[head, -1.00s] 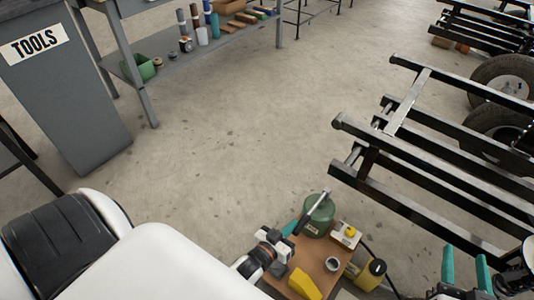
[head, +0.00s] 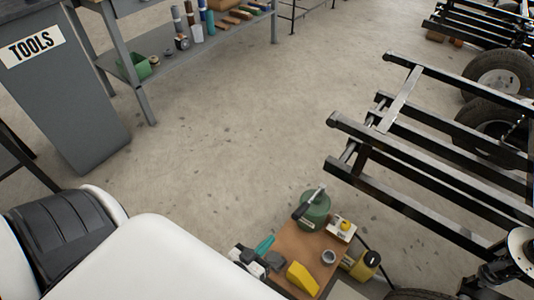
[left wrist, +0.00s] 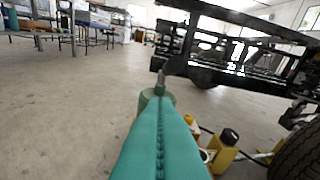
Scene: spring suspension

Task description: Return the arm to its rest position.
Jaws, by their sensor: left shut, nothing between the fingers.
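My left gripper (head: 266,243) shows at the bottom of the head view as a small teal fingertip beside the left edge of a brown-topped stand. In the left wrist view its teal fingers (left wrist: 160,118) are pressed together with nothing between them. They point toward a green can (left wrist: 157,95). In the head view the green can (head: 314,213), with a dark and silver rod across its top, stands at the back of the brown top (head: 293,243). The left fingers are apart from the can in the head view. My right gripper is not in view.
A yellow block (head: 302,279), a small grey ring (head: 328,257) and a yellow bottle (head: 366,265) are near the stand. A black metal frame (head: 400,165) fills the right side. A shelf bench (head: 200,50) is at the back left. The floor between is clear.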

